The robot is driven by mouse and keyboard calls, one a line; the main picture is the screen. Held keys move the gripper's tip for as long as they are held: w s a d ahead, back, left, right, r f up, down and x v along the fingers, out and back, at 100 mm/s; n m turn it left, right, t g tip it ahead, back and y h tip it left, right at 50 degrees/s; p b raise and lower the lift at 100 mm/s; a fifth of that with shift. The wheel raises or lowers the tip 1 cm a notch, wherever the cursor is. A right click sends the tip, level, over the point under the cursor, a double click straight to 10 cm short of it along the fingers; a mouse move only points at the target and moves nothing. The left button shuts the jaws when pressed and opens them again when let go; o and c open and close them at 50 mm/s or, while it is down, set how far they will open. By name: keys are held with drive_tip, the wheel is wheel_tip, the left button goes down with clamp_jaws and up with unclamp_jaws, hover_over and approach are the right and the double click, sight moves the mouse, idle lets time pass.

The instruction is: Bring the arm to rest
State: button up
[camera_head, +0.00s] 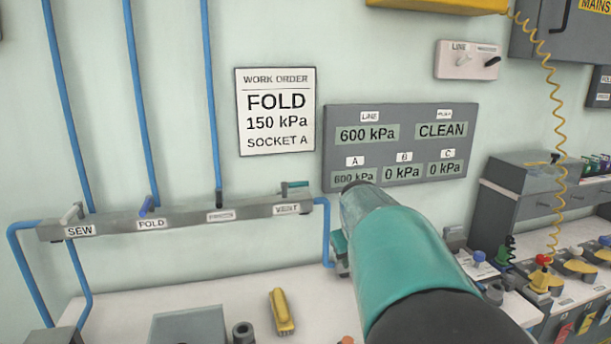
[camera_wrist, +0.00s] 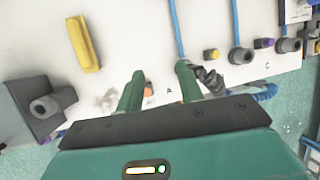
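My arm, with a teal link, reaches from the lower right of the head view toward the bench and wall. My gripper (camera_wrist: 160,82) shows in the wrist view with its two green fingers apart and nothing held between them. It is over the white bench top (camera_wrist: 130,30), near the printed letter A. A small orange piece (camera_wrist: 148,92) shows between the fingers, and a dark ribbed fitting (camera_wrist: 208,80) lies just beside the right finger. In the head view my gripper is mostly hidden behind the arm.
The grey display panel (camera_head: 330,145) reads LINE 600 kPa, A 600 kPa, B and C 0 kPa. A valve rail (camera_head: 185,216) runs along the wall. A yellow-handled brush (camera_head: 281,312) and a grey block (camera_head: 188,326) lie on the bench. Several small fittings stand at right.

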drive_tip(key=s+d+n, duration=0.2)
drive_tip(key=s+n, duration=1.4)
drive_tip(key=s, duration=0.1)
drive_tip(key=s+d+n+y, duration=0.1)
drive_tip(key=s+d+n, duration=0.1)
drive_tip(key=s+n, duration=1.4)
drive_tip(key=shift+s+d+f+n+t, duration=0.2)
drive_tip(key=shift+s+n+t, duration=0.1)
drive_tip(key=shift+s, duration=0.1)
